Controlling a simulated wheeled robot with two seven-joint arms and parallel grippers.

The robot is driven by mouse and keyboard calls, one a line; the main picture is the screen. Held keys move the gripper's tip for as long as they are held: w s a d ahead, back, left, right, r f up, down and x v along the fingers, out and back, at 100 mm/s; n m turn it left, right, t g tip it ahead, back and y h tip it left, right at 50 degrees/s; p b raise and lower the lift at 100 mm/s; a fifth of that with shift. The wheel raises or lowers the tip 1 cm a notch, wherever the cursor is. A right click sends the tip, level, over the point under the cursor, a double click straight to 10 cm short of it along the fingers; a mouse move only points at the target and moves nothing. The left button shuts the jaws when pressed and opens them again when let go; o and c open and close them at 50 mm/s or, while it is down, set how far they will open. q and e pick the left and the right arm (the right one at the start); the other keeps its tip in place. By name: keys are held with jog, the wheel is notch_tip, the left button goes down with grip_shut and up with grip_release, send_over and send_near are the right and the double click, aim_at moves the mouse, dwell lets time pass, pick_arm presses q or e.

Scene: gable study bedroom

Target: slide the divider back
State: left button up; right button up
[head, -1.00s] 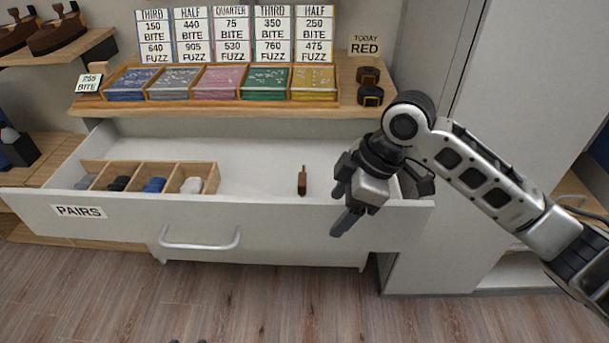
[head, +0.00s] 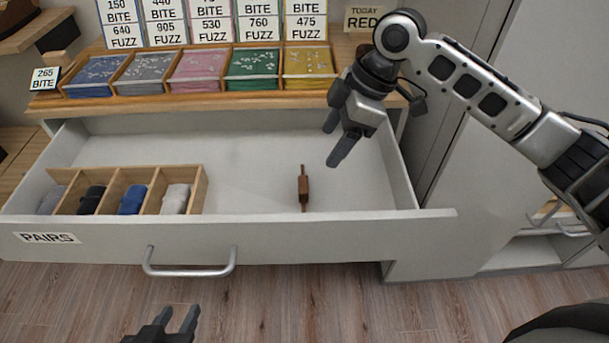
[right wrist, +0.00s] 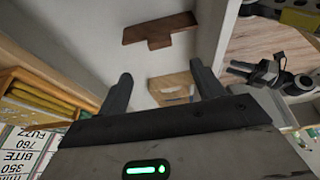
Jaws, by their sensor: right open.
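A wooden divider (head: 207,186) with several compartments holding rolled socks stands in the left part of the open white drawer (head: 250,228). It shows far off between my fingers in the right wrist view (right wrist: 172,84). A small dark brown wooden piece (head: 304,187) lies apart from it, right of the drawer's middle; in the right wrist view it looks T-shaped (right wrist: 160,30). My right gripper (head: 334,141) is open and empty above the drawer's right part. My left gripper (head: 179,317) is open and empty low in front of the drawer; it shows in the right wrist view (right wrist: 252,72).
The drawer has a metal handle (head: 190,271) and a PAIRS label (head: 48,238). Above its back edge, a wooden shelf (head: 220,101) bears trays of coloured packs and price cards. A grey cabinet (head: 520,80) stands at the right. The drawer floor between divider and brown piece is clear.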

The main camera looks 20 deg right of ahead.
aim_at(306, 184)
jog(key=b+x, duration=0.1)
jog(key=x, duration=1.1)
jog(key=shift+w+a+f, duration=0.1)
jog(key=shift+a+f, duration=0.1)
jog(key=shift+f, duration=0.15)
jog(key=c, duration=1.3)
jog(key=shift+d, duration=0.15)
jog(key=shift+c, duration=0.5)
